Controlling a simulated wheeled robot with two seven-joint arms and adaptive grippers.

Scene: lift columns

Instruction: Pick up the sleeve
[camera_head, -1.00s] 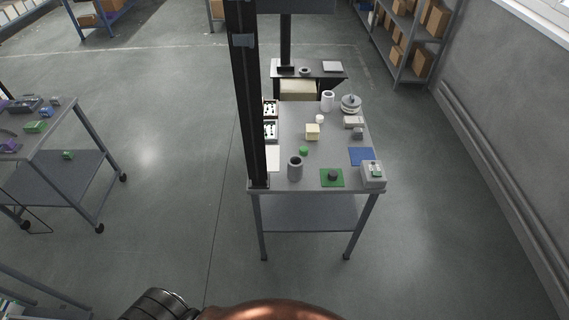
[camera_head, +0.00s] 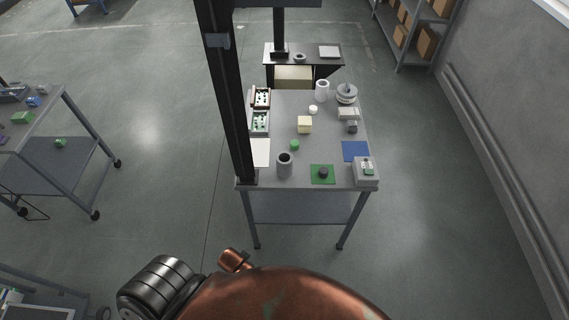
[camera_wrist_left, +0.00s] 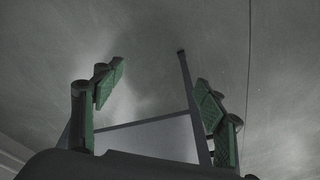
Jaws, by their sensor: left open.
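A grey, open-topped hollow cylinder (camera_head: 284,167), which looks like the sleeve, stands upright near the front left of the grey worktable (camera_head: 262,179). A white hollow cylinder (camera_head: 322,92) stands farther back; I cannot tell for certain which one the task names. My left gripper (camera_wrist_left: 157,88) shows in the left wrist view, its green-padded fingers wide apart with nothing between them. Floor and part of a grey table-like frame lie beyond it. The left gripper is not visible in the head view, and the right gripper is in neither view.
A dark upright column (camera_head: 226,100) stands along the table's left side. Near the cylinder are a green ball-like piece (camera_head: 294,145), a green mat (camera_head: 317,180) with a dark knob, and a grey box (camera_head: 366,171). A cart (camera_head: 70,120) stands left; floor between is clear.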

